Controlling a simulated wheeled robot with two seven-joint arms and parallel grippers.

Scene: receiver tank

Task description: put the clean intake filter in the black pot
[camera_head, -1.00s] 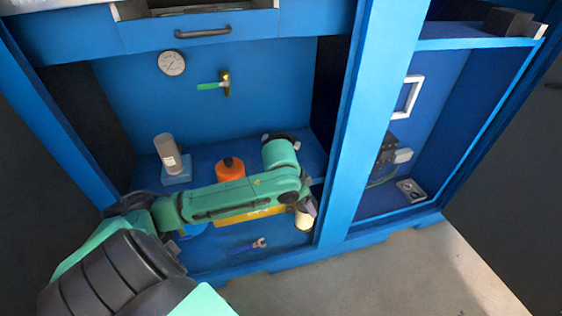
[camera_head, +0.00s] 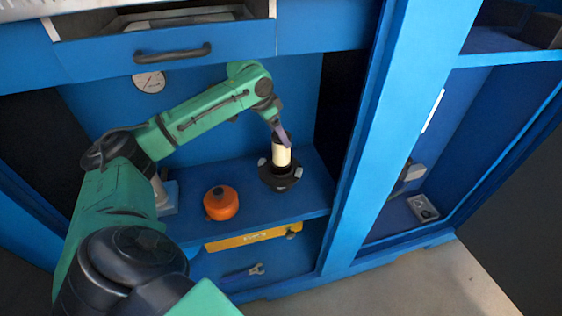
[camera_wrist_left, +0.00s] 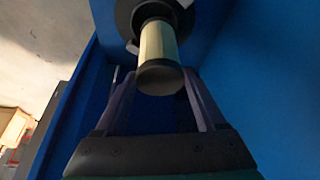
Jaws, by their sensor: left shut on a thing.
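The clean intake filter (camera_head: 281,155) is a cream cylinder, held upright by my left gripper (camera_head: 282,138). It also shows in the left wrist view (camera_wrist_left: 158,45) with a dark end cap between the two fingers (camera_wrist_left: 160,88). The black pot (camera_head: 279,179) stands on the blue shelf directly below the filter, and it also shows behind the filter in the left wrist view (camera_wrist_left: 127,14). The filter's lower end overlaps the pot's opening; I cannot tell how deep it sits. My right gripper is not in view.
An orange round container (camera_head: 221,203) stands on the shelf (camera_head: 255,207) left of the pot. A yellow box (camera_head: 252,239) and a wrench (camera_head: 245,271) are on the level below. A blue upright post (camera_head: 392,140) stands right of the pot. A drawer (camera_head: 180,45) hangs above.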

